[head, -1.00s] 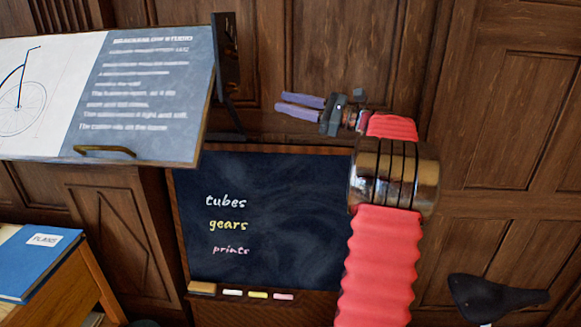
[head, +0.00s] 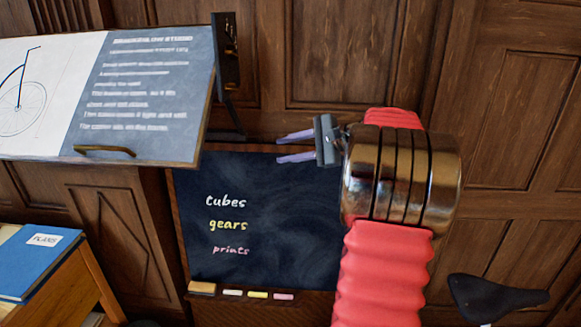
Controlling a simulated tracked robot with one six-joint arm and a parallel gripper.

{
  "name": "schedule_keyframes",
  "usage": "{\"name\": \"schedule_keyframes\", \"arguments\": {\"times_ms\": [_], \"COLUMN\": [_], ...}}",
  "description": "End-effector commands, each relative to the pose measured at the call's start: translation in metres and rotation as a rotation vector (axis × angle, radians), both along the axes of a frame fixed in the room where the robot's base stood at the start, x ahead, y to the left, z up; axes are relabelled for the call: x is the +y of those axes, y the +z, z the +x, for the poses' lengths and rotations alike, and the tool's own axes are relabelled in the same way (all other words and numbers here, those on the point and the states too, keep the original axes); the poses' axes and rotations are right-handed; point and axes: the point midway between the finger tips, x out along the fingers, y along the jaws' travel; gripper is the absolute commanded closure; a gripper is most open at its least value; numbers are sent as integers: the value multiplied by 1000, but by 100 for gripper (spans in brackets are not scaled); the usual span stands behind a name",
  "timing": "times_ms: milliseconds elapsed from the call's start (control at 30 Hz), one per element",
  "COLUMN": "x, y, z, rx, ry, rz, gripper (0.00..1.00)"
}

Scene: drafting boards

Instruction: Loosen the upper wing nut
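A tilted drafting board (head: 150,110) fills the upper left of the head view. A dark upright bracket (head: 227,50) stands at its right edge, with small brass-coloured details on it. I cannot clearly make out a wing nut there; the details are too small. My gripper (head: 281,148) is to the right of the bracket and lower than it in the picture. Its two purple fingers point left and are spread apart, with nothing between them. They appear in front of the chalkboard's top edge, clear of the bracket.
A chalkboard (head: 265,210) with an eraser (head: 202,289) and chalks on its ledge stands in the middle. A blue folder (head: 35,260) lies at lower left. A black saddle (head: 497,297) is at lower right. Wood panelling (head: 345,50) closes the back; open space shows before it.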

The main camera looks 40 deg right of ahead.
Motion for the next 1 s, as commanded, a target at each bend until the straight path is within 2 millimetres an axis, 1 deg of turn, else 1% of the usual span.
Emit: {"name": "schedule_keyframes", "arguments": {"times_ms": [200,400,600,1000], "x": [12,21,23,23], "y": [-18,-27,-30,-30], "z": [-18,-31,-35,-35], "rx": [53,88,99,99], "ry": [40,69,80,79], "rz": [-183,-282,-314,-313], "gripper": [68,68,68,68]}}
